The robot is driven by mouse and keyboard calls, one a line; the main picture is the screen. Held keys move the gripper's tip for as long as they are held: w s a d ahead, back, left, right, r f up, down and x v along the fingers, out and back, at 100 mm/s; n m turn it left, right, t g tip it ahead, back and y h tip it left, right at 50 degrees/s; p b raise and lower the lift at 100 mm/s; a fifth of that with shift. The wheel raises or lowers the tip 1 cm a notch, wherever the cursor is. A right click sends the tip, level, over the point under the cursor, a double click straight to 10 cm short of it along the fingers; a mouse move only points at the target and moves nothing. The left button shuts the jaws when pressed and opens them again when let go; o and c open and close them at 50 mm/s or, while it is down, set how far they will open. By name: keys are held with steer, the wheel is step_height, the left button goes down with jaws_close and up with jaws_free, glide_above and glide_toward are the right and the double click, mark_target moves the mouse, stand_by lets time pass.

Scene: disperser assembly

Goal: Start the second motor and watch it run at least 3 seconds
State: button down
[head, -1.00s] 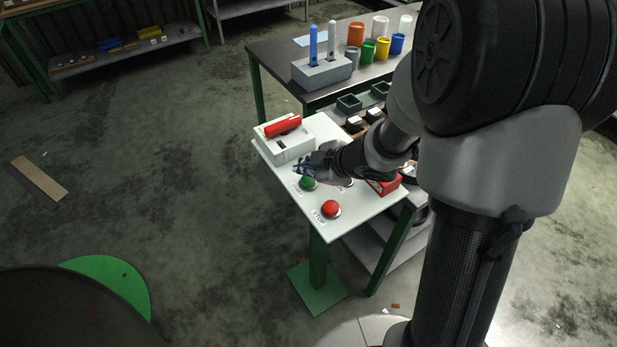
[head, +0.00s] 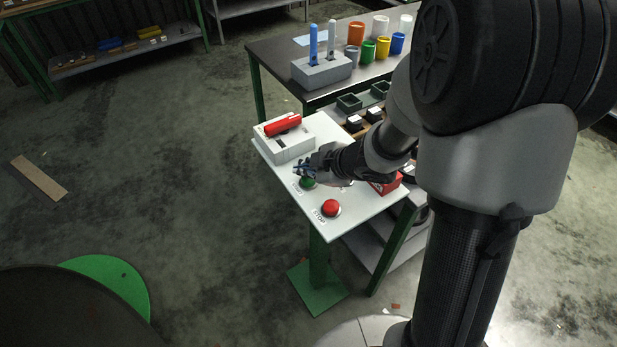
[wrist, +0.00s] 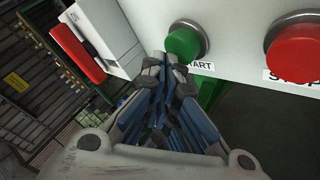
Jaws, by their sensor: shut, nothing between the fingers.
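The control panel (head: 354,212) is a white slanted board on a green post. It carries a green START button (head: 307,183) and a red STOP button (head: 331,208). The wrist view shows the green START button (wrist: 184,41) just beyond my fingertips and the red STOP button (wrist: 296,50) to the right. My gripper (head: 303,171) is shut and empty, its tips at or very near the green button; I cannot tell if they touch. A white box with a red lever (head: 283,124) sits on the panel's upper left. No motor can be made out.
A red box (head: 386,186) sits at the panel's right side, partly behind my arm. Behind stands a table (head: 280,62) with a grey holder (head: 321,72) and several coloured cups (head: 383,47).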

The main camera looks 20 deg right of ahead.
mark_target(307, 180)
steer(key=shift+f+b, duration=0.75)
steer(key=shift+f, duration=0.2)
stand_by(0.9)
stand_by(0.3)
steer(key=shift+r+p, duration=1.35)
steer(key=shift+p, duration=0.05)
step_height(307, 180, up, 5)
steer(key=p, duration=0.5)
